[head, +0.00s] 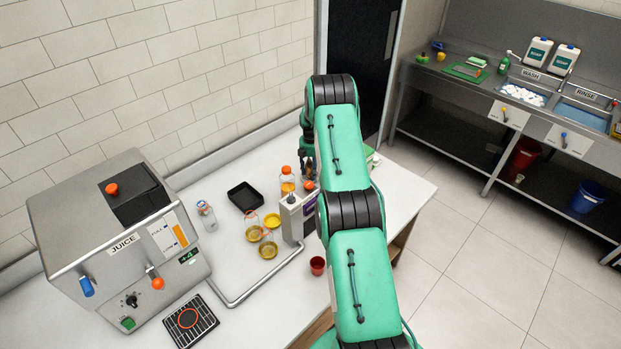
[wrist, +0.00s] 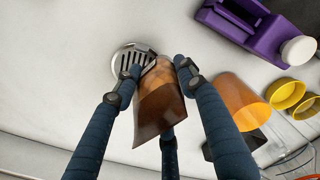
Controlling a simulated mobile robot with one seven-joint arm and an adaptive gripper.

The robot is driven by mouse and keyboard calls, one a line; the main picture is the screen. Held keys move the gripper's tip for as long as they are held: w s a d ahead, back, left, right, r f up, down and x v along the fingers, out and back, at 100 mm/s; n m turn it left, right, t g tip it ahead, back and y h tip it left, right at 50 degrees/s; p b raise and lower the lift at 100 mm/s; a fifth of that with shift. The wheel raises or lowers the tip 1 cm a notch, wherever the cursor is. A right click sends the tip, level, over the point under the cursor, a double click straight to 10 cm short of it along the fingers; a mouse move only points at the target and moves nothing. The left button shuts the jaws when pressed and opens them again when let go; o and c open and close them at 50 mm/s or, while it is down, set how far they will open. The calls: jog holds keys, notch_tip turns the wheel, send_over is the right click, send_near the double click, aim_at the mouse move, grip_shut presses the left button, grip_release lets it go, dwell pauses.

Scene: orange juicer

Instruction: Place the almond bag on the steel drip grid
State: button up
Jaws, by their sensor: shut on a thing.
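The almond bag (wrist: 160,105), a brown pouch with a lighter tan end, is between the blue-black fingers of my gripper (wrist: 157,68) in the wrist view. My gripper is shut on it. The steel drip grid (wrist: 126,62), a round metal plate with dark slots, lies on the white counter just beyond the bag, up and to its left. The bag and fingers overlap its right and lower edge; I cannot tell whether they touch it. In the head view my gripper (head: 308,155) is partly behind my arm, and I cannot make out the bag or the round grid there.
A purple-sided dispenser (wrist: 243,25), an orange bottle (wrist: 240,100) and yellow dishes (wrist: 280,95) stand to the right in the wrist view. The juicer (head: 120,240), with a square black grille (head: 205,323) before it, and a black tray (head: 245,197) are left in the head view.

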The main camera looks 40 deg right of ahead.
jog(key=shift+f, duration=2.05)
jog(key=shift+f, duration=0.15)
jog(key=o, duration=1.2)
jog(key=shift+r, duration=6.15)
